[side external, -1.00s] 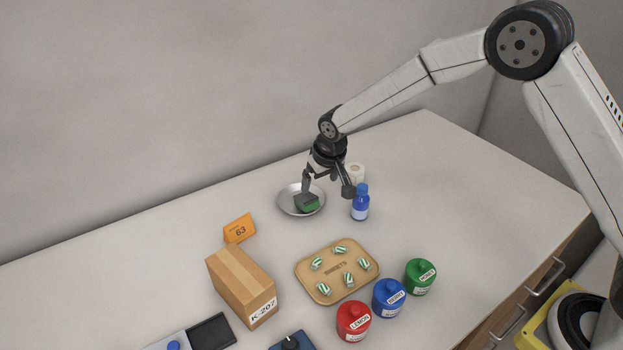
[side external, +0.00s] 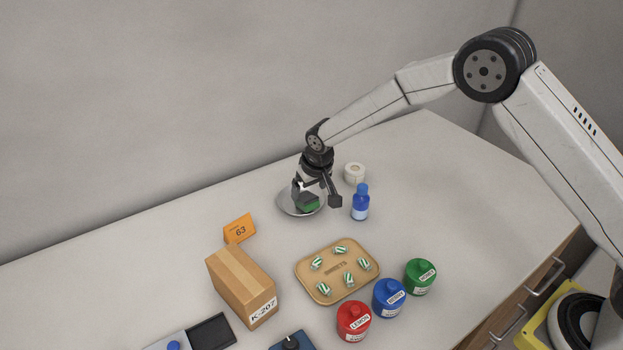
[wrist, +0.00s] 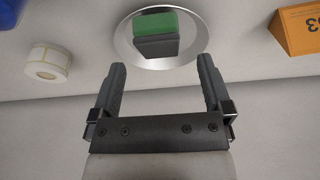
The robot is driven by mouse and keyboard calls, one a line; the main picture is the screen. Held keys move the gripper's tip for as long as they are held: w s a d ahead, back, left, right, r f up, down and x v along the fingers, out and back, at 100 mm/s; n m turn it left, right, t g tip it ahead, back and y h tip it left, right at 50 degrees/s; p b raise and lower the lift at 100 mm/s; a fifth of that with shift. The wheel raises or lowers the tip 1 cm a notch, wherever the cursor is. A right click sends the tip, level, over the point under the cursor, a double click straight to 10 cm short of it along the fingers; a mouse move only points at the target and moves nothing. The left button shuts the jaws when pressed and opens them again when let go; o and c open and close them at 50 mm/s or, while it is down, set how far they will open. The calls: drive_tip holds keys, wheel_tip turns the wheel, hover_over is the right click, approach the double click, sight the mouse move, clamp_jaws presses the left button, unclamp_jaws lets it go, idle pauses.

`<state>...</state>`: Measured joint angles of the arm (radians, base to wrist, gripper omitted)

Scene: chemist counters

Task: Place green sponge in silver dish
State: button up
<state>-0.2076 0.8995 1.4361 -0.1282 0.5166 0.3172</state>
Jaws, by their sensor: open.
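The green sponge (side external: 309,206), with a dark grey layer, sits inside the silver dish (side external: 287,205) near the back of the counter. In the wrist view the sponge (wrist: 156,24) lies within the round rim of the dish (wrist: 196,41), beyond my fingertips. My gripper (side external: 316,196) is just above the dish in the side view and partly covers it. In the wrist view my gripper (wrist: 160,75) has its fingers wide apart with nothing between them.
A blue bottle (side external: 361,204) and a white tape roll (side external: 354,173) stand right of the dish. An orange sign (side external: 239,229), a cardboard box (side external: 241,285), a sweets tray (side external: 366,252) and red, blue and green jars (side external: 420,276) stand nearer the front. The right counter is clear.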

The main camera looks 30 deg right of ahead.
sight(306, 197)
drive_tip(key=shift+x, duration=2.6)
drive_tip(key=shift+w+d, duration=0.1)
drive_tip(key=shift+w, duration=0.05)
drive_tip(key=c, duration=1.3)
drive_tip(key=shift+r, duration=0.1)
drive_tip(key=shift+c, duration=0.2)
